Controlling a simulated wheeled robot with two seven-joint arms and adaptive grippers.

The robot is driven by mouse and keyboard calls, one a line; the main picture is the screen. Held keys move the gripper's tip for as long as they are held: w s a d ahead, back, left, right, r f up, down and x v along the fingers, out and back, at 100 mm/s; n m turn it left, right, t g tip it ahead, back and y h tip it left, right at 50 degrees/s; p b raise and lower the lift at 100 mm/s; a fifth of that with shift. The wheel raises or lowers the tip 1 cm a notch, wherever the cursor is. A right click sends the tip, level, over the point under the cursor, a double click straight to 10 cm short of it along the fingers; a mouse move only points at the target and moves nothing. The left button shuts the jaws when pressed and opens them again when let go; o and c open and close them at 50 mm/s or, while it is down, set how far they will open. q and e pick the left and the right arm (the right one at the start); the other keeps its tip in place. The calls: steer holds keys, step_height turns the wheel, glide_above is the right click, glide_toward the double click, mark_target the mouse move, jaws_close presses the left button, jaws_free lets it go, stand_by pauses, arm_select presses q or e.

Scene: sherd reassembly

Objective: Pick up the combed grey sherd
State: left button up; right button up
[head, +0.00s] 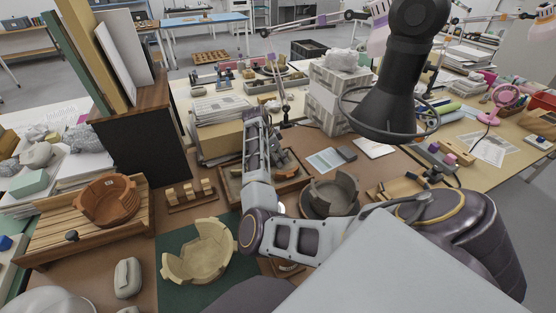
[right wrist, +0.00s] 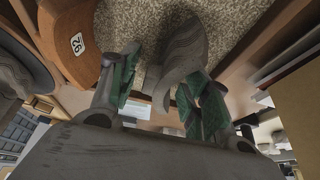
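A grey sherd with fine lines on its surface (right wrist: 187,52) stands over speckled sand in the right wrist view. My right gripper (right wrist: 163,66) has its two green-padded fingers apart on either side of this sherd. The right finger is close against it or touching; I cannot tell which. A gap shows between the left finger and the sherd. In the head view my right arm reaches over the sand tray (head: 292,187) and hides much of it, and the fingertips are not clear there. My left gripper is not in view.
An orange-brown sherd labelled 26 (right wrist: 80,42) lies close beside the left finger. The tray's wooden wall (right wrist: 262,40) rises on the right. In the head view a dark partial bowl (head: 335,195) stands right of the tray, and a cream partial bowl (head: 200,255) sits on a green mat (head: 178,290).

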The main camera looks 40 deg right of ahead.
steer(key=c, duration=0.6)
steer(key=shift+r, duration=0.1)
steer(key=shift+r, duration=4.95)
steer(key=shift+r+p, duration=0.1)
steer(key=shift+p, duration=0.35)
